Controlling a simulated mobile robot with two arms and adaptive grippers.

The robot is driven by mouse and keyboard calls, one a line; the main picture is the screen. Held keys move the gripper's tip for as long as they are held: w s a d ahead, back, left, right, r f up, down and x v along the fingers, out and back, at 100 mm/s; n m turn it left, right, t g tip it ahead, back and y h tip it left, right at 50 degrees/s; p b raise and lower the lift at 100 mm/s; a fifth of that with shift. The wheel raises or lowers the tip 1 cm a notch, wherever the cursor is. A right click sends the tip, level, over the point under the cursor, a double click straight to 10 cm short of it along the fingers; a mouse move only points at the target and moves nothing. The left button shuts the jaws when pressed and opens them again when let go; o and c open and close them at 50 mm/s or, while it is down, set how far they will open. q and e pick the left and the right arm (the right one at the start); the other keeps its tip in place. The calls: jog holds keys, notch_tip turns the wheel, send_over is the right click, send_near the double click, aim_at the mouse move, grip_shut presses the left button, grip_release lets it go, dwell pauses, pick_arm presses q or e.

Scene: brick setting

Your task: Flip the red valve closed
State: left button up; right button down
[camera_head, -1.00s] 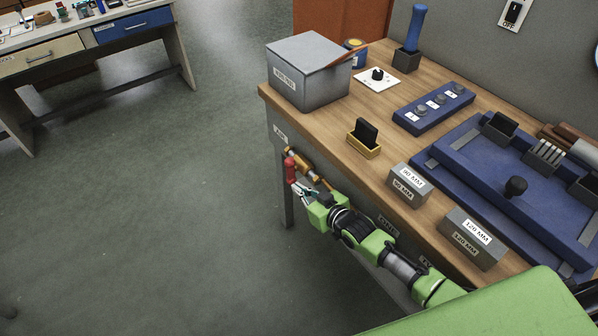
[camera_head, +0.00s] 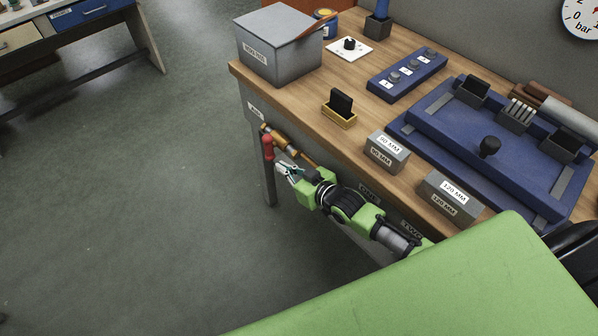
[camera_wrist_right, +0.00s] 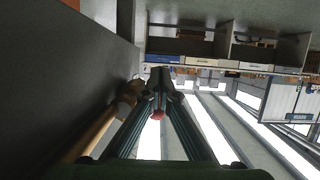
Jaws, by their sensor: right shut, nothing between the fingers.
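The red valve handle (camera_head: 267,147) hangs downward at the end of a brass pipe (camera_head: 290,144) along the bench's front side. My right gripper (camera_head: 279,167) is shut and empty, close beside the handle's lower end; I cannot tell whether they touch. In the right wrist view the shut fingers (camera_wrist_right: 160,76) point ahead, with a small red part (camera_wrist_right: 158,114) visible in the gap behind their tips. The brass valve body (camera_wrist_right: 130,92) is just left of the fingers there. My left gripper is not in view.
The wooden bench (camera_head: 300,112) carries a grey lidded box (camera_head: 275,55), a yellow holder (camera_head: 339,116), a grey 90 MM block (camera_head: 386,153) and a blue fixture (camera_head: 440,115). A bench leg (camera_head: 268,180) stands below the valve. The floor to the left is clear.

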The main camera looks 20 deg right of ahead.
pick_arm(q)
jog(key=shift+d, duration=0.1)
pick_arm(e)
jog(key=v, duration=0.9)
jog(key=shift+s, duration=0.15)
